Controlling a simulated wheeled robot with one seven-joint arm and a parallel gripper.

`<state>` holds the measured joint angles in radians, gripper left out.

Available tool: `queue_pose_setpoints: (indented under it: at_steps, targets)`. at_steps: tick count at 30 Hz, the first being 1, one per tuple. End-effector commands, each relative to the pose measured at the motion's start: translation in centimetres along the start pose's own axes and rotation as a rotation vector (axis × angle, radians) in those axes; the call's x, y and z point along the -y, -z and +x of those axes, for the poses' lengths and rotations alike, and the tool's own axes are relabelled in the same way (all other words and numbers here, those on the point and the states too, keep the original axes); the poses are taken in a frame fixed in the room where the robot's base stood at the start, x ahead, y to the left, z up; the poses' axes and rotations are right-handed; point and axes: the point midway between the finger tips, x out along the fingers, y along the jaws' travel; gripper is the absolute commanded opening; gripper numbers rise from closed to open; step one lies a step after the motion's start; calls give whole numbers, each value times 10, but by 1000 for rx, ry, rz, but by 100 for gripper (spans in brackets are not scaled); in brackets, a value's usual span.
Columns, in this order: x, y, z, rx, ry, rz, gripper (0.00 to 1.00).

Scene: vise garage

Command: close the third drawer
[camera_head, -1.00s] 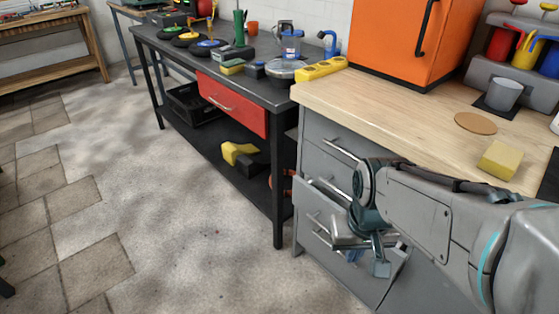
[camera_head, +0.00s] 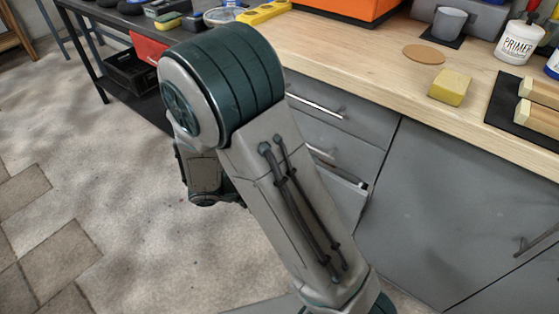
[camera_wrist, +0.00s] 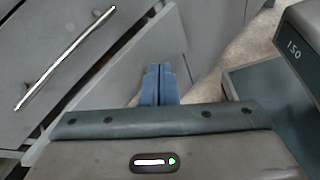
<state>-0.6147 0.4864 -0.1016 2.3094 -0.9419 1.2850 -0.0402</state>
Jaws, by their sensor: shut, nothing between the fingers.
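The grey drawer unit (camera_head: 345,125) stands under the wooden worktop in the head view, partly hidden by my arm. Its upper drawer fronts look flush. Lower down, a drawer that looks like the third (camera_head: 350,195) stands out, with its top edge and a strip of its inside showing. In the wrist view a grey drawer front with a long metal handle (camera_wrist: 65,60) is at upper left, and a slanting grey panel lies beside it. My gripper (camera_wrist: 160,72) is shut and empty, its blue fingertips in front of that panel; contact cannot be told. My arm hides it in the head view.
The wooden worktop (camera_head: 390,65) holds a yellow sponge (camera_head: 450,87), a round cork mat (camera_head: 424,54) and a grey cup (camera_head: 449,23). A large grey cabinet door (camera_head: 450,210) is at right. Clear floor (camera_head: 90,220) lies at left.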

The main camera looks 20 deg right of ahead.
Motion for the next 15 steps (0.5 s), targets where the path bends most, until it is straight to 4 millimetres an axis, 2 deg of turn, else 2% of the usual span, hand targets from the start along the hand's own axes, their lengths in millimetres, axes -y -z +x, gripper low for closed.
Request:
queue_pose_setpoints:
  at_steps: [1,9,15]
  targets:
    - [-6,17,-4,52,-87,-72,0]
    - [-33,83,-36,258,-490,-332,0]
    - [-38,109,-51,323,-635,-409,0]
